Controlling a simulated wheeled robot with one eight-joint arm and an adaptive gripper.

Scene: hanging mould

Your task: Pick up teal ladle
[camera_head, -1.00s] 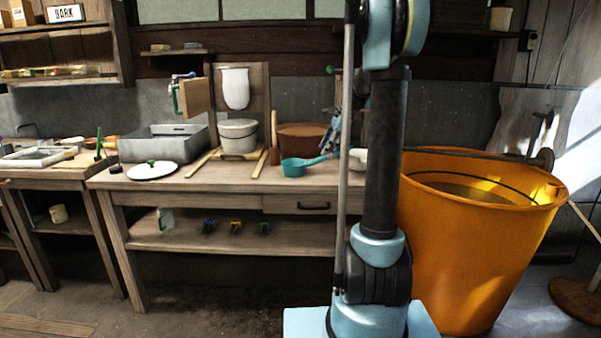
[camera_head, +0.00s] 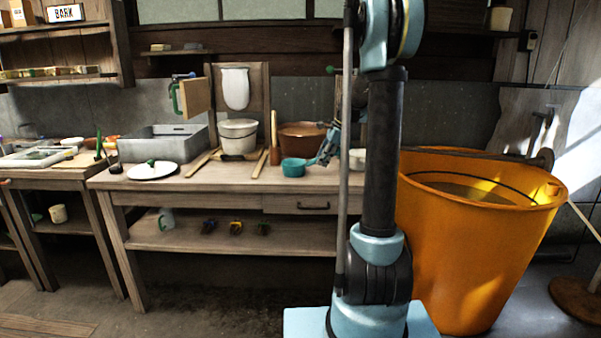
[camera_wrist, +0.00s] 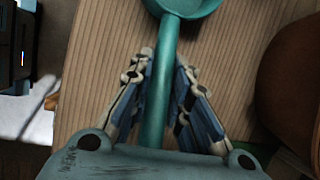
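The teal ladle (camera_head: 293,168) stands on the wooden workbench, its bowl near the front edge. Its handle points right toward my gripper (camera_head: 324,155), which covers most of it in the head view. In the wrist view the ladle's handle (camera_wrist: 158,85) runs between the two fingers of my gripper (camera_wrist: 164,62), with the bowl beyond the fingertips at the top. The fingers are drawn in close on both sides of the handle and appear to touch it. Whether the ladle is clear of the bench is hard to tell.
A brown bowl (camera_head: 303,137) stands close behind the ladle. A white pot (camera_head: 238,136), a wooden pestle-like piece (camera_head: 274,140) and a white plate (camera_head: 152,171) are to the left. A pale bowl (camera_head: 358,159) is to the right. A large orange bucket (camera_head: 470,260) stands right of the bench.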

